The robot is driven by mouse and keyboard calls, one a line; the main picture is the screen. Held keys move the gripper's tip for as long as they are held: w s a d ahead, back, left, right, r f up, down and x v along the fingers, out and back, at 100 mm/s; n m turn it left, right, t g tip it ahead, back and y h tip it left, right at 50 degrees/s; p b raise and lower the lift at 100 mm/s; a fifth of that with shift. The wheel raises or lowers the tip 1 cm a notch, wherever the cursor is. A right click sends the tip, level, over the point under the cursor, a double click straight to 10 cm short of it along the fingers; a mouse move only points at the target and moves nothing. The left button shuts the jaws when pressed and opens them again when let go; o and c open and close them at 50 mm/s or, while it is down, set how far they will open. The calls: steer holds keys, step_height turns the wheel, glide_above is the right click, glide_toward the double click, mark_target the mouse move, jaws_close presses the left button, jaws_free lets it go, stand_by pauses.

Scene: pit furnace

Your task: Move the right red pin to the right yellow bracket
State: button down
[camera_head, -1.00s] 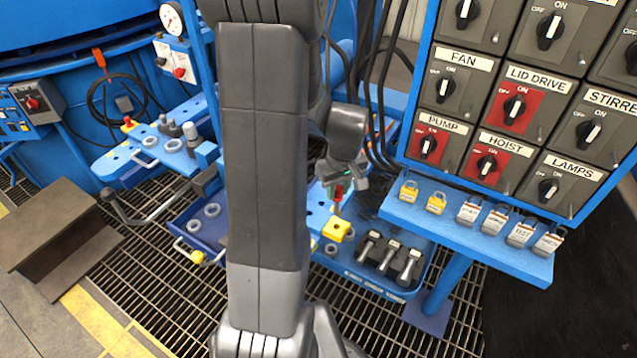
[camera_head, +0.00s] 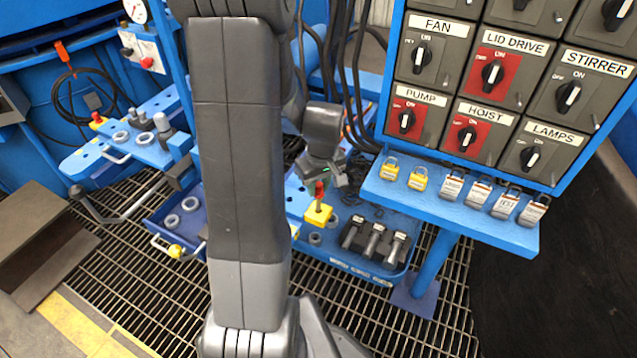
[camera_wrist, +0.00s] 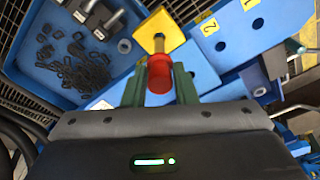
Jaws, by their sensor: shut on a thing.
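My gripper (camera_wrist: 159,88) is shut on the red pin (camera_wrist: 159,76), with a green finger on each side of its red head. The pin's brass-coloured shaft points at the dark hole of the yellow bracket (camera_wrist: 172,27). In the head view the red pin (camera_head: 319,188) stands upright right above the yellow bracket (camera_head: 317,214), below my gripper (camera_head: 324,182). The shaft's end is at the hole, but I cannot tell how deep it is in. My arm hides part of the bench to the left.
A blue tray (camera_wrist: 62,90) beside the bracket holds several bolts and loose dark links. A blue plate (camera_wrist: 240,35) with numbered yellow labels lies on the other side. The switch panel (camera_head: 440,88) and a padlock shelf (camera_head: 450,213) stand to the right.

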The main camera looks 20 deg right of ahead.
steer(key=shift+f+b, duration=2.1)
steer(key=shift+f, duration=0.8)
steer(key=c, duration=1.1)
jaws_free()
steer(key=shift+r, duration=0.1)
steer(key=r+p, duration=0.1)
steer(key=r, duration=0.3)
steer(key=s+r+p, duration=0.1)
steer(key=r, duration=0.4)
steer(key=r+p, duration=0.1)
steer(key=r, duration=0.3)
steer(key=shift+s+d+r+p, duration=0.1)
steer(key=shift+s+r+p, duration=0.2)
steer(key=shift+p, duration=0.1)
steer(key=shift+f, duration=0.1)
